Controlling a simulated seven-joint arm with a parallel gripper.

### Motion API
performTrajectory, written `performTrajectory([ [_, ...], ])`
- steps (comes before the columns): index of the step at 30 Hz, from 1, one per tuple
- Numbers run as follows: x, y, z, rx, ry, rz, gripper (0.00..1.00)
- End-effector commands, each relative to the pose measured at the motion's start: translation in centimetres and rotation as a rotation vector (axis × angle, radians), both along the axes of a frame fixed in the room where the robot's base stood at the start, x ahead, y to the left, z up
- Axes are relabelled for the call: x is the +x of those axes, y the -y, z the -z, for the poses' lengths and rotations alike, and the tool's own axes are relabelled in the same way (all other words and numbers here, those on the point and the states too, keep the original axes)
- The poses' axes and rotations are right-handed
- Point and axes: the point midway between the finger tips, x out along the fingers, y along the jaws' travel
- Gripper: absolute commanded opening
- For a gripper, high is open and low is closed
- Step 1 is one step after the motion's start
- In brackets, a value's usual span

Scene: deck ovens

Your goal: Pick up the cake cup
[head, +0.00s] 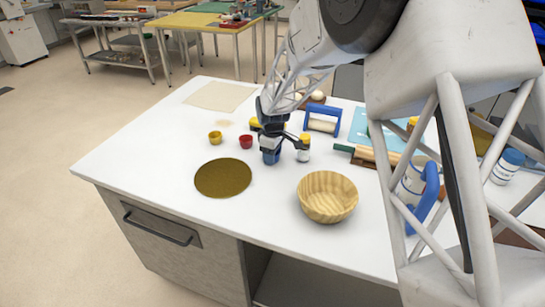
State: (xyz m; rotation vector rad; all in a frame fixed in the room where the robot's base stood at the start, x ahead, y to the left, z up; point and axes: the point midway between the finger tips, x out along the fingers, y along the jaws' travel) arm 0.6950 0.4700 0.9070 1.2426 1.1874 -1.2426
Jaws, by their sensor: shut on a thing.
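Three small cups stand in a row on the white table: a yellow cup (215,138), a red cup (246,142) and a blue cup (270,157). They look like cake cups. My gripper (276,146) reaches down from above and is shut on the blue cup. The gripper hides the upper part of this cup. I cannot tell whether its base touches the table. The yellow and red cups stand free to the left of the gripper.
A white bottle (303,148) stands close to the gripper's right. A gold round board (223,177) and a wooden bowl (327,196) lie nearer the front. A blue-handled tool (322,121) and a rolling pin (372,156) are to the right.

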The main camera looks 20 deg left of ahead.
Motion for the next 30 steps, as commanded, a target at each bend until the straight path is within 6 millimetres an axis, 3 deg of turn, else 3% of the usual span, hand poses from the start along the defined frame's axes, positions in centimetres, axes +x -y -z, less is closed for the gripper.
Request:
performTrajectory([
  [11, 0.0, 0.0, -0.8, 0.001, 0.001, 0.000, 0.31],
  [19, 0.1, 0.0, -3.9, 0.002, 0.003, 0.000, 0.31],
  [30, -4.3, 2.9, -4.1, 0.000, 0.000, 0.000, 0.31],
])
